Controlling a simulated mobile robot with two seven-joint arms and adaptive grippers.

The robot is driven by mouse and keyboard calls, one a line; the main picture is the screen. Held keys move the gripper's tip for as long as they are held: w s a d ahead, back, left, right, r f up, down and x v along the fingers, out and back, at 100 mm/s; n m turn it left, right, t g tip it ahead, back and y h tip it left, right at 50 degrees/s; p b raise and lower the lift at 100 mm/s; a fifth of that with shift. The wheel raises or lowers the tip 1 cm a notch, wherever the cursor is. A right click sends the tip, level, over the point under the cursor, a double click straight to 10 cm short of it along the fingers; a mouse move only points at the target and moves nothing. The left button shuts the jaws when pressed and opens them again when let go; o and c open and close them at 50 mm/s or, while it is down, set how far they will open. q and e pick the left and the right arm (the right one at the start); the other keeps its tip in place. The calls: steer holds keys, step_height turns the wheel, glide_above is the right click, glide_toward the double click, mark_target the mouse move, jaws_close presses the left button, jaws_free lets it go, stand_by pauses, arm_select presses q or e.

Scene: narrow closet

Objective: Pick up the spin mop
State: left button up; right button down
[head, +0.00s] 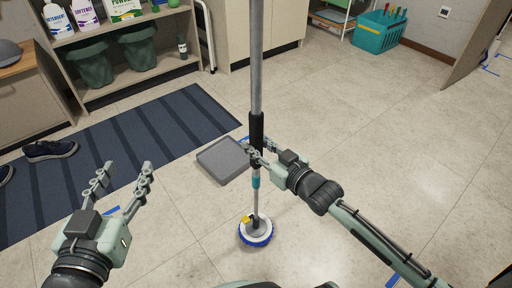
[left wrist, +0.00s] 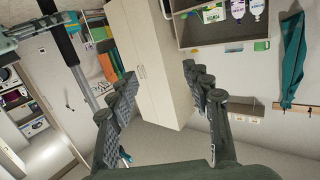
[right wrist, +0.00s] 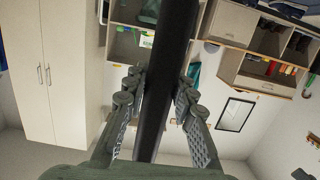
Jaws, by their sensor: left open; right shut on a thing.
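The spin mop stands upright in the middle of the head view, with a grey pole (head: 257,60), a black grip section (head: 257,128) and a round white and blue head (head: 256,231) low over the floor; I cannot tell whether it touches. My right gripper (head: 256,150) is shut on the pole at the black grip. In the right wrist view the black grip (right wrist: 168,80) runs between the fingers (right wrist: 160,100). My left gripper (head: 122,176) is open and empty, left of the mop and apart from it. In the left wrist view nothing is between its fingers (left wrist: 158,85).
A grey flat square (head: 223,160) lies on the floor just left of the pole. A dark striped rug (head: 110,150) covers the left floor. Shelves with green bins (head: 92,65) stand behind. A teal basket (head: 372,33) sits at the back right. The right floor is clear.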

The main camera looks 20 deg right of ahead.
step_height(320, 180, up, 2)
arm_select(q)
steer(key=s+a+f+g+y+p, duration=0.2)
steer(key=s+a+f+g+y, duration=0.1)
steer(key=a+f+g, duration=0.2)
steer(key=shift+s+a+f+n+y, duration=0.35)
steer(key=shift+a+f, duration=0.65)
steer(key=shift+f, duration=1.15)
arm_select(e)
steer(key=a+r, duration=0.6)
steer(key=a, duration=0.5)
steer(key=shift+w+a+r, duration=0.3)
steer(key=shift+w+r, duration=0.05)
steer(key=shift+r, duration=0.05)
steer(key=c, duration=1.9)
jaws_free()
jaws_close()
